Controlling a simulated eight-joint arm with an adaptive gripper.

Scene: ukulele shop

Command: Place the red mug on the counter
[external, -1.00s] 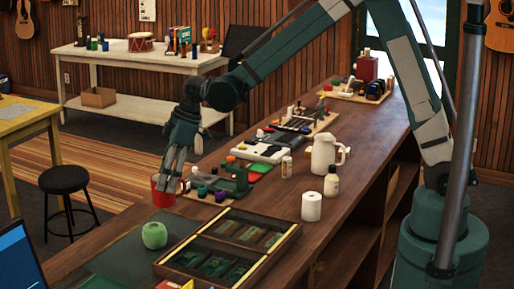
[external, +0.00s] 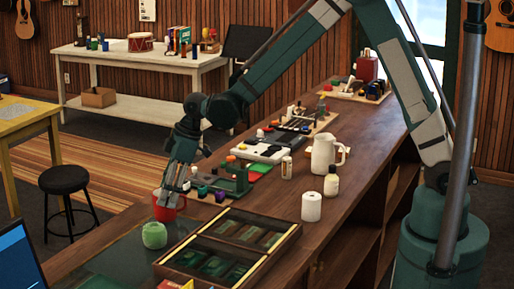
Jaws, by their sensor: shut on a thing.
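The red mug (external: 166,209) is at the far-left edge of the brown wooden counter (external: 345,212), just behind a green round object. My gripper (external: 171,198) points down and is shut on the mug at its upper part. The mug looks upright, with its handle toward the right. It is at or very near the counter top; I cannot tell whether its base touches. The mug's lower front is partly hidden by the green object.
The green round object (external: 154,235) stands right in front of the mug. A wooden display case (external: 285,240) is to the right. Small tools and bottles (external: 219,192) lie behind. A white roll (external: 311,207) and white pitcher (external: 323,155) stand farther right.

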